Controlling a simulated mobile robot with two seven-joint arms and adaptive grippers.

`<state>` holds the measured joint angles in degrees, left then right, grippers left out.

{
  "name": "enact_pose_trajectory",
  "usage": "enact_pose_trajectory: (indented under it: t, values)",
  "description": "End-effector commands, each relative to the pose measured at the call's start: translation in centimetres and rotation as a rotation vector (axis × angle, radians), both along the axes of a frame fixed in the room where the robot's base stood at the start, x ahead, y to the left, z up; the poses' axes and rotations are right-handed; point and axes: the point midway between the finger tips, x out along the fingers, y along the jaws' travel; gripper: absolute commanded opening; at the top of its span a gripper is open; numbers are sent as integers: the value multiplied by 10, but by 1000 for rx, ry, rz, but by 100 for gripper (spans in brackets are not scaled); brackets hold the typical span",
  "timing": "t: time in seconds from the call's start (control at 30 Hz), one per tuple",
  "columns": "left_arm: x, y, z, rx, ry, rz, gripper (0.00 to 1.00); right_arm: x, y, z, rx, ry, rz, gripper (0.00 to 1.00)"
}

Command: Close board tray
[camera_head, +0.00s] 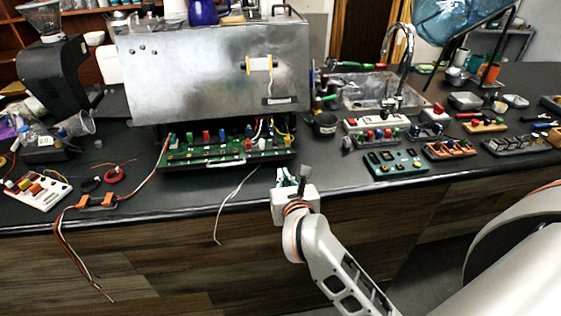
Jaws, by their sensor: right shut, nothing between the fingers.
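The board tray (225,162) is a green circuit board with coloured parts and a pale handle on its front edge. It sticks out from under the steel brewer housing (210,80), so it stands open. My right gripper (287,178) is at the counter's front edge, just right of and in front of the tray's right corner. Its fingers are shut and empty, apart from the tray handle as far as I can see. My left gripper does not show.
Wires hang from the tray and over the counter edge. A teal board (396,163) and several other boards lie to the right. A white board (37,191) and an orange clip (97,201) lie at left. The counter (330,175) right of my gripper is clear.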

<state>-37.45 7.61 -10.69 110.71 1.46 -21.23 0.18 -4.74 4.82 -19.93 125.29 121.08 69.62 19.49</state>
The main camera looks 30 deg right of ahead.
Motion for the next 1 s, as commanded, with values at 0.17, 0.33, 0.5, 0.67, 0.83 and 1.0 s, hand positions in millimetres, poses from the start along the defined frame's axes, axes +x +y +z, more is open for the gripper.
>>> enact_pose_trajectory:
  t: [0.17, 0.33, 0.5, 0.67, 0.83, 1.0]
  values:
    - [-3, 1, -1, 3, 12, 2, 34, 31, -9, -5, -1, -1, -1, 0]
    - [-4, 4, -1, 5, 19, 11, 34, 50, -14, -6, 0, 0, -1, 0]
    - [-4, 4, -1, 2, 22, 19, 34, 58, -17, -6, 0, -1, 0, 0]
    - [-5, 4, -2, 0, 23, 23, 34, 59, -17, -7, 1, -1, 0, 0]
    - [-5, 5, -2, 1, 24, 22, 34, 59, -17, -7, 0, -1, 0, 0]
    - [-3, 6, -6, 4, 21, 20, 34, 74, -18, -8, -2, -4, 0, 0]
